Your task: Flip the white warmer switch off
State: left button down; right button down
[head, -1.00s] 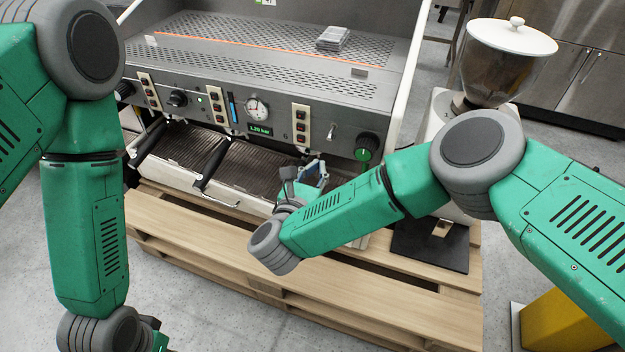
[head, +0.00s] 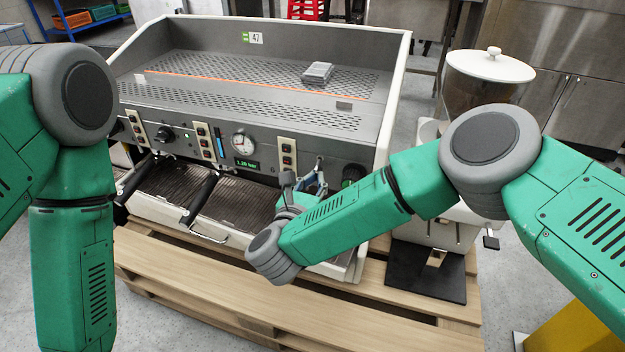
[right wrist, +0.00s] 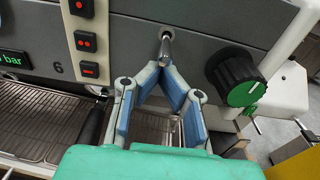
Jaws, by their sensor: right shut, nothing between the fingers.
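A small metal toggle switch (right wrist: 166,45) sits on the grey front panel of the espresso machine, between a button strip and a black-and-green knob. Its lever points down toward the camera in the right wrist view. I see no white colour on it, and no label that I can read. My right gripper (right wrist: 164,68) is shut and empty, its blue-padded fingers meeting at the lever's lower end; whether they touch it I cannot tell. In the head view the right gripper (head: 318,174) is just below the switch (head: 319,161). My left gripper is out of view.
The green-marked knob (right wrist: 235,77) is close right of the fingers. The button strip (right wrist: 85,42) is to their left. The drip tray (head: 245,205) lies below, on the machine (head: 250,118) standing on a wooden pallet (head: 190,270). A grinder (head: 490,80) stands right.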

jog(key=shift+s+r+g+p, duration=0.1)
jog(key=shift+r+g+p, duration=0.25)
jog(key=shift+p, duration=0.3)
jog(key=g+p, duration=0.1)
jog(key=p, duration=0.1)
jog(key=r+g+y+p, duration=0.1)
jog(key=p, duration=0.1)
jog(key=g+p, duration=0.2)
jog(key=p, duration=0.1)
jog(key=shift+s+a+r+y, duration=0.3)
jog(key=shift+r, duration=0.05)
jog(key=shift+f, duration=0.25)
jog(key=shift+r, duration=0.1)
